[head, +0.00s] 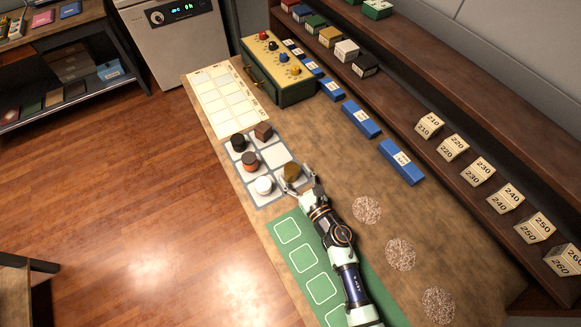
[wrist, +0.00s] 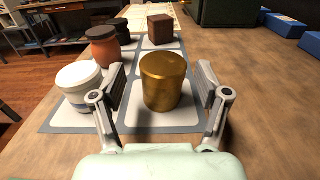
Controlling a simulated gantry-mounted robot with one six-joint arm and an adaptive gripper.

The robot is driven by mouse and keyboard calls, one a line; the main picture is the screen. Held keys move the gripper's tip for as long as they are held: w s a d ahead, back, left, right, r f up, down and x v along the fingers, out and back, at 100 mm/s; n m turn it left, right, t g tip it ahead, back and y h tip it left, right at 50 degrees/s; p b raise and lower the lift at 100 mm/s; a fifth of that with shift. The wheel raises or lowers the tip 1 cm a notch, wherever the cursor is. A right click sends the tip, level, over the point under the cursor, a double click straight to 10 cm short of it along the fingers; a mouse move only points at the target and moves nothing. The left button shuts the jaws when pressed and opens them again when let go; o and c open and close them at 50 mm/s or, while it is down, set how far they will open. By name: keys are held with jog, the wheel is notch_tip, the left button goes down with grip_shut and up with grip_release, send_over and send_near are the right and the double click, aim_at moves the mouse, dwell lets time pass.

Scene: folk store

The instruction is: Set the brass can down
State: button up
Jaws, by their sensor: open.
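The brass can (wrist: 165,82) stands upright on a white square of the grey mat (wrist: 140,122). It also shows in the head view (head: 290,172), at the mat's near right corner square. My gripper (wrist: 153,92) is open, with one finger on either side of the can. The right finger is close to the can and a wider gap shows on the left; I cannot tell whether either finger touches it. In the head view my gripper (head: 293,184) reaches the can from the lower right.
On the mat stand a white jar (head: 264,185), an orange-brown jar (head: 250,162), a black jar (head: 238,143) and a dark brown box (head: 263,132). A green mat (head: 311,271) lies beside my arm. Blue blocks (head: 361,119) lie along the shelf.

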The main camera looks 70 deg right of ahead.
jog(key=v, duration=0.9)
jog(key=shift+s, duration=0.1)
jog(key=w+r+m+g+h, duration=0.1)
jog(key=w+r+m+h, duration=0.1)
jog(key=w+r+m, duration=0.6)
jog(key=w+r+m+g+h, duration=0.1)
jog(key=w+r+m, duration=0.2)
jog(key=r+m, duration=0.75)
jog(key=w+a+r+m+y, duration=0.1)
jog(key=w+a+m+y, duration=0.15)
jog(key=a, duration=0.35)
jog(key=w+a+r+m+t+y, duration=0.1)
jog(key=w+a+m+y, duration=0.15)
jog(key=a, duration=0.25)
jog(key=w+a+r+m+y, duration=0.1)
jog(key=w+a+m+y, duration=0.15)
jog(key=a, duration=0.35)
jog(key=a+m+y, duration=0.2)
jog(key=a+y, duration=0.5)
jog(key=a, duration=0.9)
jog(key=shift+s+a+r, duration=0.15)
jog(key=shift+s+r, duration=0.15)
jog(key=shift+s, duration=0.1)
